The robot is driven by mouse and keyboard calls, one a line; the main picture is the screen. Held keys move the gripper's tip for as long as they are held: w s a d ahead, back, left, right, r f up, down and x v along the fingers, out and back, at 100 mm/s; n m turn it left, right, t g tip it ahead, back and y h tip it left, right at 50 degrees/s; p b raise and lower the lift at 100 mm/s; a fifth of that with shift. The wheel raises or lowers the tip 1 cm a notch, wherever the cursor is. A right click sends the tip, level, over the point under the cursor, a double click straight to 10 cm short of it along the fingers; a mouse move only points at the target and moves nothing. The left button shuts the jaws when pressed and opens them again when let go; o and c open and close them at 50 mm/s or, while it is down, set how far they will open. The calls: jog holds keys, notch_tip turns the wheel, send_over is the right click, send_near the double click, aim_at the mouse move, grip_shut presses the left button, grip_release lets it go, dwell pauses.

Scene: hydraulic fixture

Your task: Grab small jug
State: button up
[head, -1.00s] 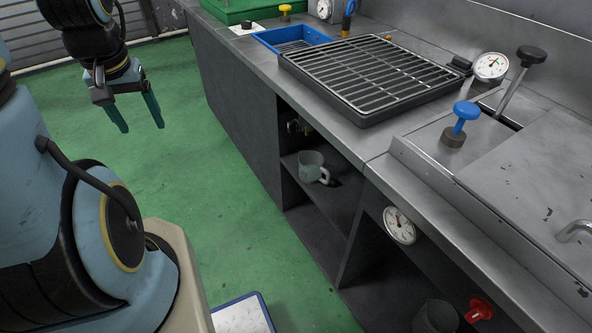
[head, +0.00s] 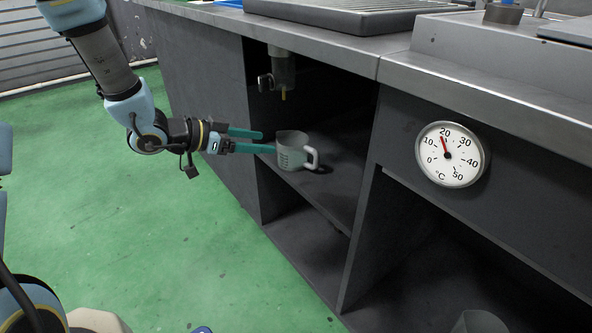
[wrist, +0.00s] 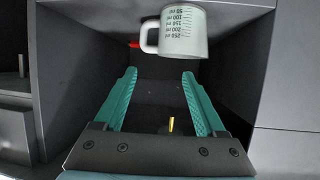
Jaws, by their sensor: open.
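The small jug (head: 292,150) is a pale grey-green measuring jug with a handle on its right side in the head view. It stands upright on a shelf inside the dark cabinet. In the wrist view the jug (wrist: 183,32) shows its volume marks and appears upside down, beyond the fingertips. My gripper (head: 268,141) has two teal fingers, held level and pointing at the jug from the left, at the shelf opening. In the wrist view my gripper (wrist: 160,75) is open with nothing between its fingers. The fingertips look close to the jug; contact cannot be told.
A tap-like fitting (head: 283,72) hangs under the worktop above the shelf. The shelf (head: 335,190) has side walls and a worktop (head: 345,48) over it. A dial thermometer (head: 450,155) is on the front at the right. Green floor is clear at the left.

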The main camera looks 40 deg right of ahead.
jog(key=b, duration=0.1)
send_near(305, 149)
jog(key=x, duration=0.2)
jog(key=shift+w+d, duration=0.1)
jog(key=shift+d, duration=0.25)
jog(key=b+x, duration=0.1)
jog(key=x, duration=0.4)
jog(key=shift+f+b, duration=0.1)
jog(key=shift+b, duration=0.3)
grip_shut()
